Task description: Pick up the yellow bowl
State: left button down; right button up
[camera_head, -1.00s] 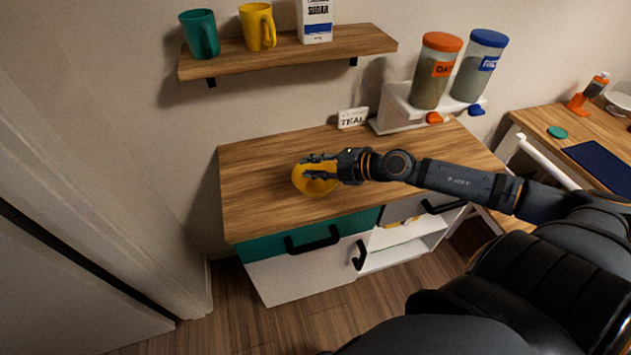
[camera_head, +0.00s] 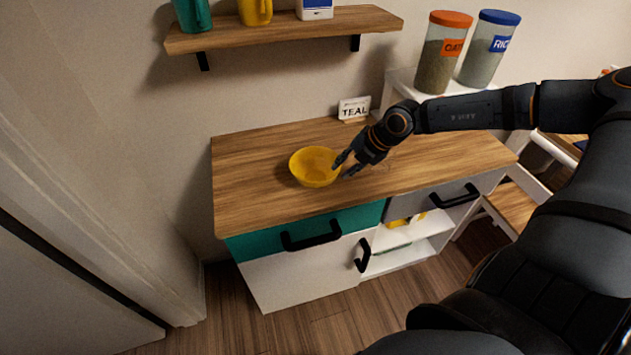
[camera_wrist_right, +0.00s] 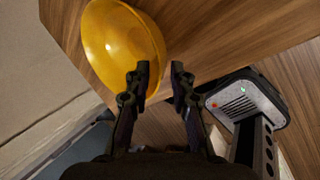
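The yellow bowl (camera_head: 312,168) stands upright on the wooden top of the cabinet (camera_head: 250,172), left of its middle. It also shows at the upper left of the right wrist view (camera_wrist_right: 118,45). My right gripper (camera_head: 345,171) is open at the bowl's right side. In the right wrist view its two fingers (camera_wrist_right: 160,72) are apart; the left finger overlaps the bowl's rim in the picture. I cannot tell whether the left finger touches the bowl. My left gripper is not in view.
A TEAL sign (camera_head: 354,109) stands at the back of the cabinet top. A shelf (camera_head: 285,32) with mugs hangs above. The top left of the bowl is clear.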

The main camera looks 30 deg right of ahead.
aim_at(334, 176)
jog(key=shift+w+a+f, duration=0.1)
jog(key=shift+f, duration=0.1)
jog(key=b+x, duration=0.4)
jog(key=shift+f, duration=0.5)
jog(key=shift+w+a+f, duration=0.1)
jog(key=shift+w+f, duration=0.1)
jog(key=shift+w, duration=0.05)
jog(key=shift+r, duration=0.1)
jog(key=shift+s, duration=0.1)
grip_shut()
